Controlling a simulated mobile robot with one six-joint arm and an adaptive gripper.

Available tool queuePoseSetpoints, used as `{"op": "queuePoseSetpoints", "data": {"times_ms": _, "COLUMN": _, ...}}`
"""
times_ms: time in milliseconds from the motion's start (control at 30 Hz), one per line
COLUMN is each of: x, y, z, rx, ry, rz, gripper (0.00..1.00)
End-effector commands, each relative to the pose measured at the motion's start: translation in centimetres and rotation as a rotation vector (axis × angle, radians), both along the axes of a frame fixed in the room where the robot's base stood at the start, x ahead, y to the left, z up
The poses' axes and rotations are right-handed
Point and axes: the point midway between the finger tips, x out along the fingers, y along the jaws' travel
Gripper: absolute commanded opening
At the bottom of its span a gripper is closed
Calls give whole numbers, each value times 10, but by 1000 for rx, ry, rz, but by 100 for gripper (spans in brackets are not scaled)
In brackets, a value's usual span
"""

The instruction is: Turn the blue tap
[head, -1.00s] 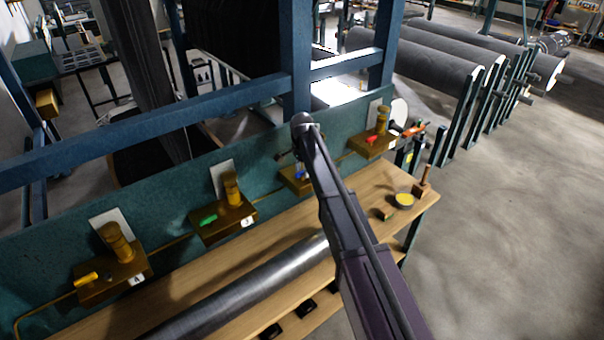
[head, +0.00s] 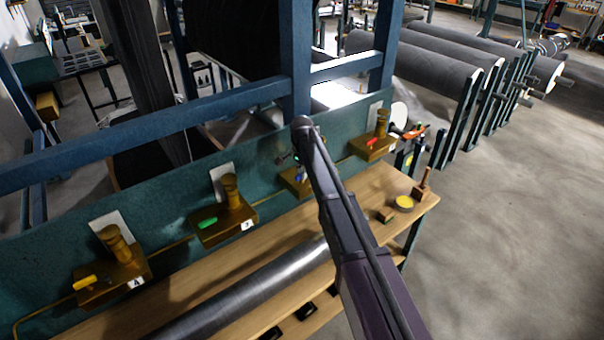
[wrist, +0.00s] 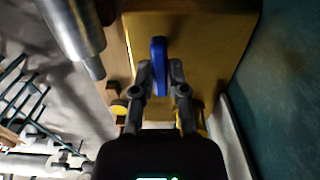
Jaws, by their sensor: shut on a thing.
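The blue tap (wrist: 158,64) shows in the wrist view as a narrow blue handle in front of a brass block (wrist: 205,50). My gripper (wrist: 159,80) is shut on the handle, one finger on each side. In the head view my arm hides most of this tap; a small bit of blue (head: 301,178) shows beside my wrist. Its brass block (head: 290,187) is partly hidden too.
Other brass blocks on the green panel carry a yellow tap (head: 85,283), a green tap (head: 207,223) and a red tap (head: 372,142). Below is a wooden bench (head: 370,195) with a metal roller (head: 250,290), a yellow-topped tin (head: 404,203) and a wooden stamp-like piece (head: 423,188).

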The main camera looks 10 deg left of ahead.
Motion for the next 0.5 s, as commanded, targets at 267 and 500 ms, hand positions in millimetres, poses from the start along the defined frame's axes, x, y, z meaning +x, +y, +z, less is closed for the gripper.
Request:
{"op": "queuePoseSetpoints", "data": {"times_ms": 267, "x": -1, "y": 0, "z": 0, "rx": -1, "ry": 1, "rz": 130, "gripper": 0}}
{"op": "queuePoseSetpoints", "data": {"times_ms": 500, "x": -1, "y": 0, "z": 0, "rx": -2, "ry": 1, "rz": 324, "gripper": 0}}
